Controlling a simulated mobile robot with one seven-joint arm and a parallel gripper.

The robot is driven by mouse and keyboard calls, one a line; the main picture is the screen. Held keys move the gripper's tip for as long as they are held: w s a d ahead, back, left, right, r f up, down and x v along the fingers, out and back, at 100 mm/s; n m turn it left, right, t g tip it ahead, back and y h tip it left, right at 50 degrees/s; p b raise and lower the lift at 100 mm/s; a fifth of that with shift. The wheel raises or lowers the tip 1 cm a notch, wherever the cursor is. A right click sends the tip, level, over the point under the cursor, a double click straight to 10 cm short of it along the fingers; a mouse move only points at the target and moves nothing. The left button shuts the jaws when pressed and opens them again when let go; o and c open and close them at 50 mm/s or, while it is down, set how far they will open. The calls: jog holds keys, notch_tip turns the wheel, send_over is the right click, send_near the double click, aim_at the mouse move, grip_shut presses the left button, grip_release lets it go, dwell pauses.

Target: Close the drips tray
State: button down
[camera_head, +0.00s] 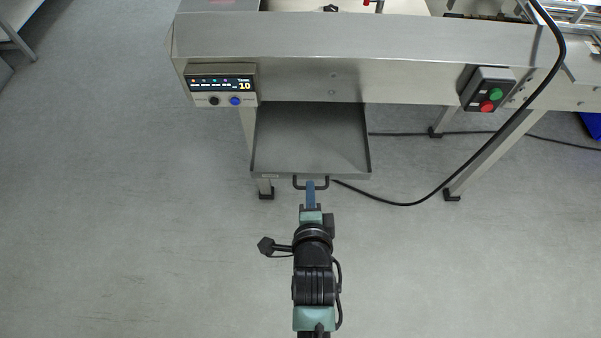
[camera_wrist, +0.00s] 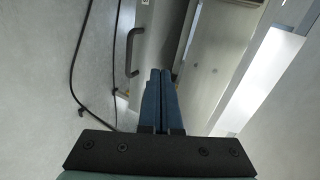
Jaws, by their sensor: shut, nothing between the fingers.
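The drips tray (camera_head: 310,140) is a shallow grey metal tray pulled out from under the flow wrapper, with its inside showing in the head view. Its dark U-shaped handle (camera_head: 297,184) is on its front edge. In the wrist view the handle (camera_wrist: 130,52) stands left of my fingers, on the tray's front face (camera_wrist: 155,45). My gripper (camera_head: 311,184) is at the tray's front, in line with the handle. Its blue fingers (camera_wrist: 160,75) are together with nothing between them. I cannot tell whether the fingertips touch the tray.
The flow wrapper body (camera_head: 350,40) spans above the tray, with a display panel (camera_head: 222,85) at left and a red and green button box (camera_head: 488,90) at right. A black cable (camera_head: 440,185) runs over the floor right of the tray. The floor (camera_head: 130,230) at left is clear.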

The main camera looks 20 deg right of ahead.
aim_at(308, 175)
jog(key=shift+m+g, duration=0.4)
jog(key=shift+m, duration=0.2)
jog(key=w+f, duration=0.2)
jog(key=f, duration=0.1)
jog(key=w+d+f+b, duration=0.1)
jog(key=w+f, duration=0.1)
jog(key=w, duration=0.1)
jog(key=shift+w+d+f, duration=0.1)
jog(key=shift+f, duration=0.3)
jog(key=shift+w, duration=0.1)
